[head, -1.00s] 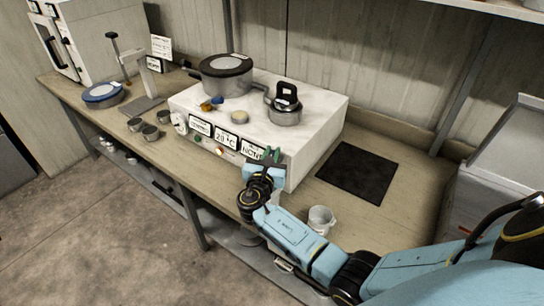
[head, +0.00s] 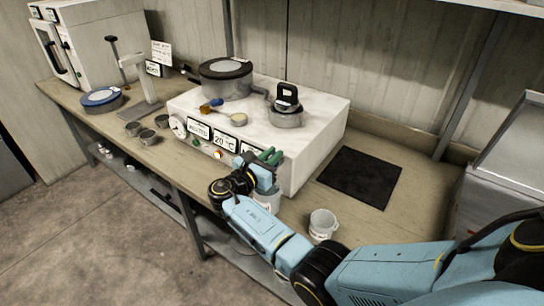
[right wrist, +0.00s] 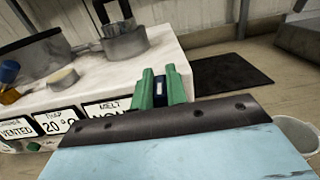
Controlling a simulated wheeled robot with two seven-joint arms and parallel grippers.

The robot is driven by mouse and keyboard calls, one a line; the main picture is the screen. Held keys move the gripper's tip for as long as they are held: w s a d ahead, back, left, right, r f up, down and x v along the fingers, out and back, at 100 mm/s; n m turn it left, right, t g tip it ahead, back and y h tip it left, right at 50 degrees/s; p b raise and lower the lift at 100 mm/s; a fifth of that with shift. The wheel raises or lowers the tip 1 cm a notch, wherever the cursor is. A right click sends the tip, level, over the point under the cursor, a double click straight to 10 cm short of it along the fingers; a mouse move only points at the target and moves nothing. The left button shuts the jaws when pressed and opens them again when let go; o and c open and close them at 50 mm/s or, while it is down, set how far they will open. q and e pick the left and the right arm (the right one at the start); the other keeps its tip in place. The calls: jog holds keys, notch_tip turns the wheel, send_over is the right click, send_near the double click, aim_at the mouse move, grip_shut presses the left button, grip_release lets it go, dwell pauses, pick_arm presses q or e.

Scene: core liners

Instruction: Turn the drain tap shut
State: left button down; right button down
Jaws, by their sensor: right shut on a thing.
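The white heater box (head: 300,165) stands on the bench, with signs and small coloured lamps on its front. My right gripper (head: 271,156) is at the front right of this box, covering part of the rightmost sign. In the right wrist view its green fingers (right wrist: 159,72) are shut on a small dark piece with a pale mark (right wrist: 159,88), which appears to be the drain tap's handle. The rest of the tap is hidden behind my gripper, so its angle cannot be told. A pale cup (head: 268,199) shows just below my gripper. My left gripper is out of view.
A lidded pan (head: 226,80) and a smaller pot (head: 286,112) stand on the box. A white cup (head: 322,225) stands near the bench's front edge. A black mat (head: 360,175) lies bare to the right. Small tins (head: 148,136) stand to the left.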

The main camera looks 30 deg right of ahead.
jog(key=shift+r, duration=0.1)
jog(key=c, duration=1.4)
grip_release()
jog(key=v, duration=1.3)
jog(key=shift+a+b, duration=0.2)
jog(key=shift+b, duration=0.25)
